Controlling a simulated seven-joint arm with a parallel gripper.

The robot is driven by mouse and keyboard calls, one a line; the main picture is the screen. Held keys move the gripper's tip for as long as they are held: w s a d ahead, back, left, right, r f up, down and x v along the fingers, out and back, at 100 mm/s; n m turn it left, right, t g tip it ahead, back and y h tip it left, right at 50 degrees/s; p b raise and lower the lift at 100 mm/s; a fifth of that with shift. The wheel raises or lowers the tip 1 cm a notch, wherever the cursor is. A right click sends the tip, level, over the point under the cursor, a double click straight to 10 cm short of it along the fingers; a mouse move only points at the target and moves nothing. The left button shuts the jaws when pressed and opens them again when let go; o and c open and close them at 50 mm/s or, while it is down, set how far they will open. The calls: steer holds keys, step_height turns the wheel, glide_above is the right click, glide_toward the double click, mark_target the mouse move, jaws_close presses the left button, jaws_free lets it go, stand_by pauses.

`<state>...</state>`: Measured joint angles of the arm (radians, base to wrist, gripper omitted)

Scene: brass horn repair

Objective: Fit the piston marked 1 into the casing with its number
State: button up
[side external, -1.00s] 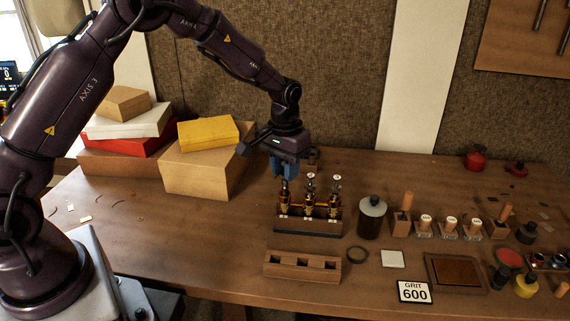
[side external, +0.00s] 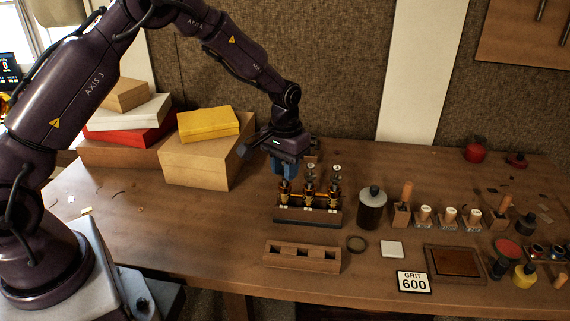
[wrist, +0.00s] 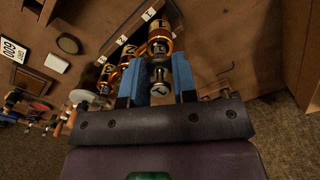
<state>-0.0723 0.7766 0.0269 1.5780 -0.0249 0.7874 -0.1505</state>
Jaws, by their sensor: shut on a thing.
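A dark block with three brass casings (side external: 309,200) stands mid-table, numbered labels along its front. My gripper (side external: 284,172) is above the left casing, pointing down, its blue fingers shut on a silver piston. In the wrist view the fingers (wrist: 157,82) flank the piston (wrist: 159,74), which is in line with the nearest brass casing (wrist: 159,27). The fingers hide part of the piston in the side view; how deep it sits I cannot tell. The mark on its cap is hard to read. Pistons with white-topped caps (side external: 337,168) stand in the other two casings.
An empty wooden rack with three square holes (side external: 303,257) lies in front of the block. A dark bottle (side external: 371,208) stands close on its right, with a ring (side external: 356,244) nearby. Boxes (side external: 205,155) stand at the back left.

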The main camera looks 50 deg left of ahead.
steer(key=shift+f, duration=0.15)
steer(key=o, duration=1.3)
steer(key=shift+o, duration=0.2)
steer(key=shift+r, duration=3.55)
